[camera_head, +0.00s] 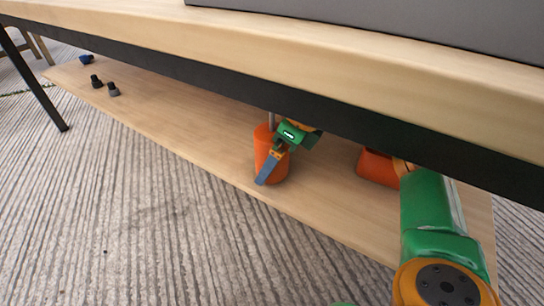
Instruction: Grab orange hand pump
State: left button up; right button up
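The orange hand pump (264,143) stands upright on the lower wooden shelf, with its thin grey rod rising behind the dark table rail. My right arm reaches in under the tabletop from the right. My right gripper (267,172) is at the pump, with one blue-grey finger slanting down across its front right side. The other finger is hidden, so I cannot tell whether the gripper is closed on the pump. My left gripper is out of view.
The tabletop edge (330,56) and dark rail (200,84) lie over the shelf (180,125). A second orange thing (377,168) sits right of the pump, partly hidden. Small black items (113,90) and a blue one (86,59) lie far left. The shelf between is clear.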

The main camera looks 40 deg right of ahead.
grip_shut()
dwell(0.3)
jog(key=shift+r+p, duration=0.15)
jog(key=shift+p, duration=0.15)
